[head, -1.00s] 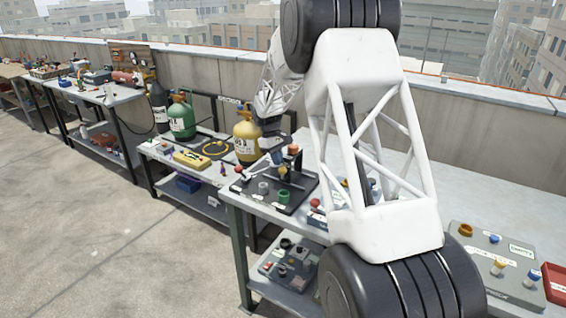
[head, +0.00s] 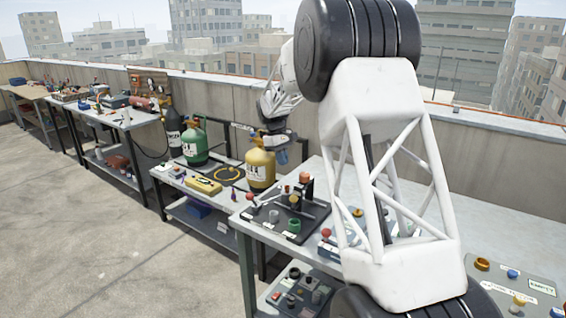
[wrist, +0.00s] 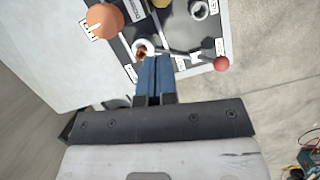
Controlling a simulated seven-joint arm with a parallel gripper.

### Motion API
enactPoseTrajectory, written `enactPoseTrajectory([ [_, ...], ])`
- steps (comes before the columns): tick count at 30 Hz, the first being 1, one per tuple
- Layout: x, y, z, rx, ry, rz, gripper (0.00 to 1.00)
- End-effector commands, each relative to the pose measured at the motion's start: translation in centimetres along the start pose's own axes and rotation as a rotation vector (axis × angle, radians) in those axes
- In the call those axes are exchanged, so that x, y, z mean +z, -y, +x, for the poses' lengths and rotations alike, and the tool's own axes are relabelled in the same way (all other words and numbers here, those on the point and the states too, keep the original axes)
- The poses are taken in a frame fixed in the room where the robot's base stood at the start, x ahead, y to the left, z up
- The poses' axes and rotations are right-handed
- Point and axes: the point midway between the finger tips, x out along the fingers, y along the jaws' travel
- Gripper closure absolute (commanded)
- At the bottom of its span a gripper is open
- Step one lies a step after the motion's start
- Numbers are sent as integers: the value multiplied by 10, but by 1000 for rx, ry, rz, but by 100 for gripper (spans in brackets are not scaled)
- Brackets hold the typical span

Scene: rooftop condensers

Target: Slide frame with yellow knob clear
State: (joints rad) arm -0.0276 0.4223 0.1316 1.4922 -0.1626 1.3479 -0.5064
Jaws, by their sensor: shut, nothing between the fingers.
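A black board (head: 316,214) lies on the near grey table. A yellow knob (head: 294,200) stands on it; a yellow piece (wrist: 161,3) is cut by the top edge of the wrist view. I cannot make out the frame's outline or whether it surrounds anything. My gripper (head: 281,157) is shut and empty, above and beyond the board, apart from the yellow knob. In the wrist view its blue fingers (wrist: 155,68) are together, pointing toward a white ring (wrist: 143,47) with an orange-brown centre. A dark bar runs from near that ring toward a red ball (wrist: 221,63).
An orange knob (head: 304,177), a red knob (head: 250,197) and a green cup (head: 294,226) stand on the board. A yellow gas cylinder (head: 262,165) and a green one (head: 195,145) stand close behind. A grey panel (head: 515,285) lies at right.

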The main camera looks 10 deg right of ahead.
Motion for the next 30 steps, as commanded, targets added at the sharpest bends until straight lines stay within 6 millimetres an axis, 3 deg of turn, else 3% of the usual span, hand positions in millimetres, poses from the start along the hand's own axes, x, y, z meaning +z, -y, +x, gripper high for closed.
enactPoseTrajectory([
  [6, -4, 1, -1, 0, 0, 0, 100],
  [15, -38, 7, -11, -4, 5, 0, 100],
  [30, -38, 7, -5, -4, 5, 1, 100],
])
